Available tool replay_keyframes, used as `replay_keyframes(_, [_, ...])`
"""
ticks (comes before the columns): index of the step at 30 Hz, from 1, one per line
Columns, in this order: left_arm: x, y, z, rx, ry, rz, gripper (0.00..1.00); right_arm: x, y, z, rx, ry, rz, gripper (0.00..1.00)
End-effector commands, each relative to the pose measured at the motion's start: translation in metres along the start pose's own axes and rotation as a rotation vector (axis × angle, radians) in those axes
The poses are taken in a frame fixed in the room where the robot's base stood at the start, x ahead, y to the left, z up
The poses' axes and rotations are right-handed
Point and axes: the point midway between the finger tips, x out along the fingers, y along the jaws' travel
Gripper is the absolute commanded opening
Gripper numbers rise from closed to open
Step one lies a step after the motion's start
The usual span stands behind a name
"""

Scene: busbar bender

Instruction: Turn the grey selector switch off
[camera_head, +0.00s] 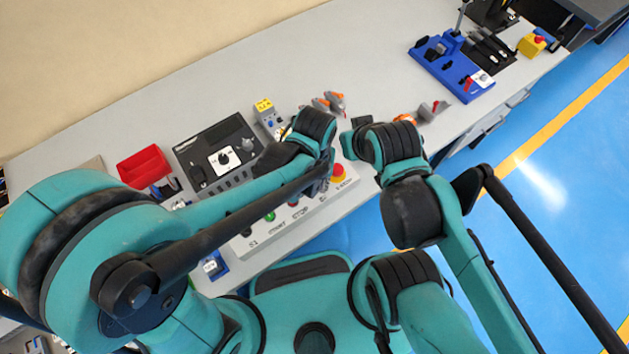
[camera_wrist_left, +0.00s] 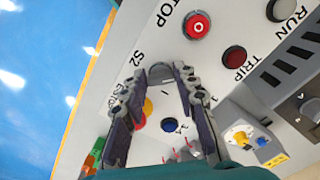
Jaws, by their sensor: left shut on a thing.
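The grey selector switch (camera_wrist_left: 161,72) shows beside the S2 label in the left wrist view, on the light grey control box (camera_head: 262,240). Its knob sits between the fingertips of my left gripper (camera_wrist_left: 160,76), which is shut on it. The fingers cover its sides, and its exact angle is hard to tell. In the head view my left gripper (camera_head: 318,186) is over the right part of the box, and the switch is hidden. My right arm is bent to the right of the box; its fingers cannot be made out.
A red stop button (camera_wrist_left: 196,25) and a dark red lamp (camera_wrist_left: 234,57) are near the switch. An emergency button (camera_head: 338,173) sits at the box's right end. A red bin (camera_head: 144,166) and a black panel (camera_head: 215,150) stand behind. A blue fixture (camera_head: 452,66) is at right.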

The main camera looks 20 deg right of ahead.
Motion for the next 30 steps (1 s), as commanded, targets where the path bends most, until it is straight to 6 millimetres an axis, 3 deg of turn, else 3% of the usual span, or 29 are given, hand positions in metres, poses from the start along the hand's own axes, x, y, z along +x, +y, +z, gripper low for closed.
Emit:
replay_keyframes(8, [0.0001,-0.0001,0.0001,-0.001,0.0,0.0,0.0,0.0,0.0,0.0,0.0,0.0,0.0,0.0])
replay_keyframes(9, [0.0001,-0.0001,0.0,-0.001,0.0,0.0,0.37,0.0,0.0,0.0,0.0,0.0,0.0,0.0])
replay_keyframes(11, [0.0001,-0.0001,0.0,-0.001,0.0,0.0,0.5,0.0,0.0,0.0,0.0,0.0,0.0,0.0])
replay_keyframes(30, [0.0,-0.0002,0.0,0.025,0.0,0.0,0.5,-0.0001,0.0,-0.0001,0.0,0.0,0.0,0.0])
